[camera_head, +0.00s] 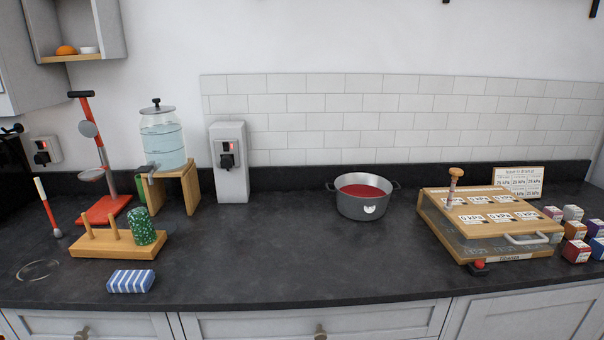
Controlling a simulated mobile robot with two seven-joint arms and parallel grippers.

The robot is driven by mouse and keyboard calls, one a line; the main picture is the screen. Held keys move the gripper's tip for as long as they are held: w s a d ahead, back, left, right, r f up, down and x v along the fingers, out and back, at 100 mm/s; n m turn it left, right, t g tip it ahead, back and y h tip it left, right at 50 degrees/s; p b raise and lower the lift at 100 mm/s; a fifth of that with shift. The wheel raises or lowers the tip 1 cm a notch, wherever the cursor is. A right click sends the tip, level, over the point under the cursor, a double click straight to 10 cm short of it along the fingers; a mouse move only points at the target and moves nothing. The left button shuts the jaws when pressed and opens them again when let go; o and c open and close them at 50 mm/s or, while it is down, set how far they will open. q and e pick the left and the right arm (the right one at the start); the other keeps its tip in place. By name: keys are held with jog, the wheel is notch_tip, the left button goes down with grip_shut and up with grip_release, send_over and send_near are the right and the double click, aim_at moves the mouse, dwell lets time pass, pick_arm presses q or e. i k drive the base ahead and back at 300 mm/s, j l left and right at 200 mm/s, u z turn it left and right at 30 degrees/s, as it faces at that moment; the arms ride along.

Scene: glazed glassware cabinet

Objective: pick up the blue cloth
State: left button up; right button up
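A folded blue cloth with white stripes (131,281) lies on the dark countertop at the front left, close to the counter's front edge. It lies just in front of a wooden peg stand and looks apart from it. Nothing covers the cloth. Neither of my grippers shows in the head view.
The wooden peg stand (88,246) holds a green cylinder (143,227). A red stand (104,209) and a water dispenser (163,140) stand behind. A pot of red liquid (362,205) and a wooden panelled box (480,222) are to the right. The counter's front middle (270,270) is clear.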

aim_at(137, 281)
jog(key=u, duration=1.15)
